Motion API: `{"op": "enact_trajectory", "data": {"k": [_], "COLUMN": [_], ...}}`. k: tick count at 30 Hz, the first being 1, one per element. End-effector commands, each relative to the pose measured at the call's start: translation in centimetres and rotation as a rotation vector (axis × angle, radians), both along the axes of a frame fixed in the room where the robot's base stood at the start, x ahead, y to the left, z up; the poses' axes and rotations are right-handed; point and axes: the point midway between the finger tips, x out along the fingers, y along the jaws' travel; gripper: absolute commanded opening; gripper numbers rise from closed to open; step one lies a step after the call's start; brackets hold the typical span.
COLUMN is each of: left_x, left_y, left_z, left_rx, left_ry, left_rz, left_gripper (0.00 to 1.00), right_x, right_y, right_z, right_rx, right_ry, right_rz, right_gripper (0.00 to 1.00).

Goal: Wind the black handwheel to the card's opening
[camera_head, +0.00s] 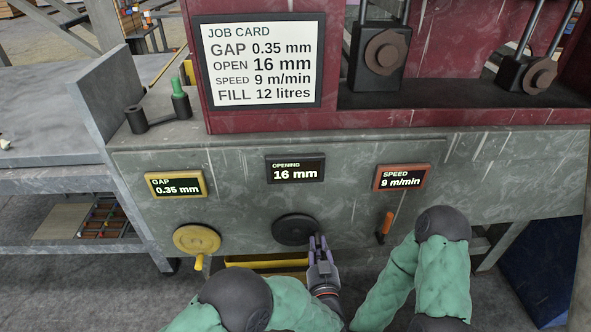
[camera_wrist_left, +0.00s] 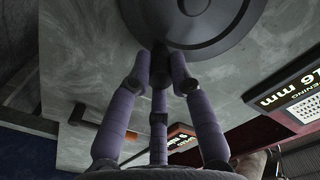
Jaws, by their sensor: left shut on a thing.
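The black handwheel (camera_head: 294,230) is on the grey machine front, below the opening display (camera_head: 296,170), which reads 16 mm. The job card (camera_head: 258,62) gives OPEN 16 mm. My left gripper (camera_head: 318,242) is at the wheel's lower right edge, shut on its handle, which the fingers mostly hide. In the left wrist view the handwheel (camera_wrist_left: 200,22) fills the top, with my left gripper's fingers (camera_wrist_left: 160,65) closed together at its rim. A green arm of mine with a black joint shows at the right of the head view; its gripper is not visible.
A yellow handwheel (camera_head: 197,239) sits to the left under the gap display (camera_head: 176,185), reading 0.35 mm. An orange lever (camera_head: 386,224) is to the right under the speed display (camera_head: 402,178), reading 9 m/min.

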Motion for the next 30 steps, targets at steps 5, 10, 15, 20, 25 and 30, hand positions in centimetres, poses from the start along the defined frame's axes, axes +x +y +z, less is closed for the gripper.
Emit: {"op": "enact_trajectory", "data": {"k": [5, 10, 15, 20, 25, 30], "left_x": [0.0, 0.0, 0.0, -0.9, -2.4, -3.9], "left_y": [0.0, 0.0, 0.0, -0.1, 0.0, -0.1], "left_z": [0.1, 0.1, 0.0, 0.1, 0.1, 0.2], "left_rx": [-0.001, -0.001, 0.0, -0.001, 0.001, 0.0], "left_ry": [-0.001, -0.001, -0.001, 0.0, 0.0, -0.001], "left_rz": [0.0, 0.0, 0.0, -0.001, -0.001, -0.002], "left_gripper": [0.38, 0.45, 0.45, 0.45, 0.45, 0.45], "right_x": [0.0, 0.0, 0.0, 0.0, 0.0, 0.0], "right_y": [0.0, 0.0, 0.0, 0.0, 0.0, 0.0], "right_z": [0.0, 0.0, 0.0, 0.4, 0.9, 1.4], "right_rx": [0.0, 0.0, 0.0, 0.0, 0.0, 0.0], "right_ry": [0.0, 0.0, 0.0, 0.0, 0.0, 0.0], "right_rz": [0.0, 0.0, 0.0, 0.0, 0.0, 0.0], "right_gripper": [0.4, 0.4, 0.4, 0.4, 0.4, 0.4]}}
